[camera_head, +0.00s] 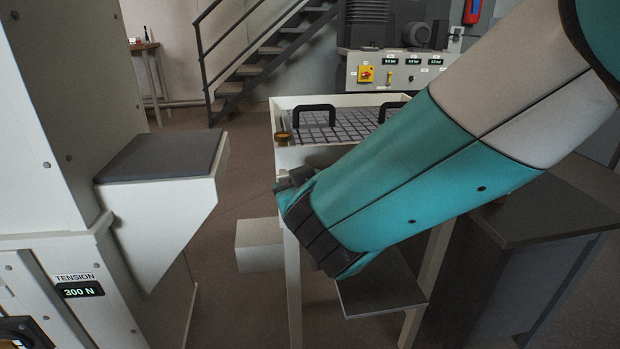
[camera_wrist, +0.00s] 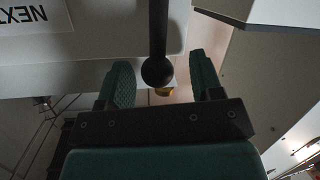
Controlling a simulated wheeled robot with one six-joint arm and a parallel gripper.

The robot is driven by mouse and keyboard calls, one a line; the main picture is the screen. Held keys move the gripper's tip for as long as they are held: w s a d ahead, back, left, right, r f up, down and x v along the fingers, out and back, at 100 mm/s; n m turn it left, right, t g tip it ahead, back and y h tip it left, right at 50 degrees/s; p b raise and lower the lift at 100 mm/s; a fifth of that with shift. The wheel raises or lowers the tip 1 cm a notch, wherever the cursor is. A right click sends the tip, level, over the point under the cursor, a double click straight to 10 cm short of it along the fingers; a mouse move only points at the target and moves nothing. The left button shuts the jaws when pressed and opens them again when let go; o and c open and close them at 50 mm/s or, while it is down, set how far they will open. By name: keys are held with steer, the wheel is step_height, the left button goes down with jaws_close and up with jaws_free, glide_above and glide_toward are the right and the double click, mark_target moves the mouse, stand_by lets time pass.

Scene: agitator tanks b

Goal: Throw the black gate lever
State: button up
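The black gate lever (camera_wrist: 157,70), a dark rod ending in a round ball knob, shows in the wrist view in front of a pale panel. My gripper (camera_wrist: 160,62) is open, with one green finger on each side of the lever. There is a visible gap between each finger and the knob, so it is not gripped. In the head view my teal arm reaches down to the white-framed bench; the lever cannot be made out there, and my fingers are mostly hidden by my wrist.
A brass knob (camera_head: 282,138) sits on the white bench's (camera_head: 293,157) near left corner. A grey-topped ledge (camera_head: 160,156) juts from the machine at left. A dark table (camera_head: 545,212) stands at right. A label reading NEXT (camera_wrist: 36,17) is on the pale panel. Floor shows between ledge and bench.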

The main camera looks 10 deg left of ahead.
steer(key=shift+r, duration=0.2)
steer(key=v, duration=1.7)
steer(key=shift+s+d, duration=0.1)
steer(key=shift+d, duration=0.05)
